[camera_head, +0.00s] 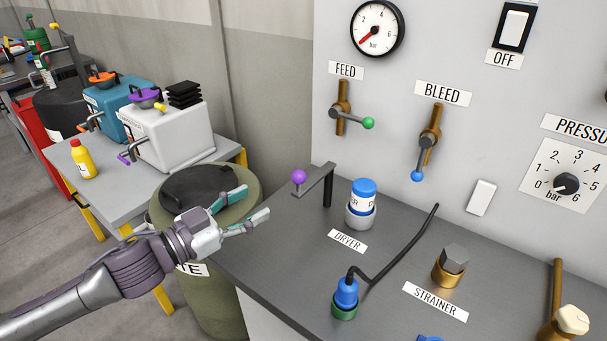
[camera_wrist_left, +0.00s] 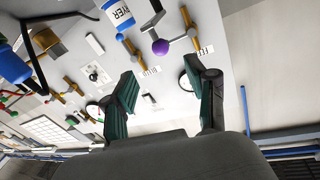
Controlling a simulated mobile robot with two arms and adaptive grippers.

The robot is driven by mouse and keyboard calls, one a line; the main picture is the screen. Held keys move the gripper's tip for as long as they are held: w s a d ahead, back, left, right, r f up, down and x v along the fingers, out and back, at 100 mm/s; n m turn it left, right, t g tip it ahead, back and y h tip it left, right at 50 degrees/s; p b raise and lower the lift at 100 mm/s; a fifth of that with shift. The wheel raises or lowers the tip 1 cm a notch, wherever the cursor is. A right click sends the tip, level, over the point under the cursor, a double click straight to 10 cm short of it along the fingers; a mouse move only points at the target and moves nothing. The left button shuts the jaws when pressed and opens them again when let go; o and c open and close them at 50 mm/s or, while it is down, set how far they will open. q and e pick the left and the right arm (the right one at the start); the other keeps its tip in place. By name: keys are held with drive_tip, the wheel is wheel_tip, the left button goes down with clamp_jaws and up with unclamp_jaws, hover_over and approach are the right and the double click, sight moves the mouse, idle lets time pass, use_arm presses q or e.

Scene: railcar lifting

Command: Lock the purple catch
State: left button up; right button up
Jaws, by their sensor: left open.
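The purple catch (camera_head: 299,177) is a purple ball on the end of a dark flat arm, carried by a dark post at the back left of the grey bench. Its arm points left, away from the blue and white DRYER canister (camera_head: 363,196), which stands in a grey cup right of the post. My left gripper (camera_head: 253,202) is open and empty, left of and lower in the picture than the purple ball, apart from it. In the left wrist view the purple ball (camera_wrist_left: 161,47) shows beyond the open fingers (camera_wrist_left: 163,88). My right gripper is not in view.
The panel carries FEED (camera_head: 342,108) and BLEED (camera_head: 429,137) valves. A blue plug with a black hose (camera_head: 346,293) and a STRAINER fitting (camera_head: 450,266) stand on the bench. A green drum (camera_head: 215,295) stands below my left gripper. A white box (camera_head: 170,140) with purple parts sits on a side table.

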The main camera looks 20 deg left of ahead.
sight(293, 181)
use_arm(q)
drive_tip(key=x, duration=0.2)
drive_tip(key=p+x, duration=0.1)
drive_tip(key=x, duration=0.1)
drive_tip(key=p+x, duration=0.1)
drive_tip(key=x, duration=0.2)
drive_tip(key=shift+w+d+r, duration=0.1)
drive_tip(key=shift+r, duration=0.15)
drive_tip(key=p+x, duration=0.1)
drive_tip(key=x, duration=0.3)
drive_tip(key=shift+w+d+f, duration=0.1)
drive_tip(key=shift+w+d, duration=0.1)
drive_tip(key=shift+w, duration=0.15)
drive_tip(key=shift+w+d+f+p, duration=0.1)
drive_tip(key=shift+w+d+p, duration=0.15)
drive_tip(key=shift+w+p, duration=0.1)
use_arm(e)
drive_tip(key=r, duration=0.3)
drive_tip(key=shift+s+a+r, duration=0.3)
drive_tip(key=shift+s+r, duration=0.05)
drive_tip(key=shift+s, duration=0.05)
use_arm(q)
clamp_jaws()
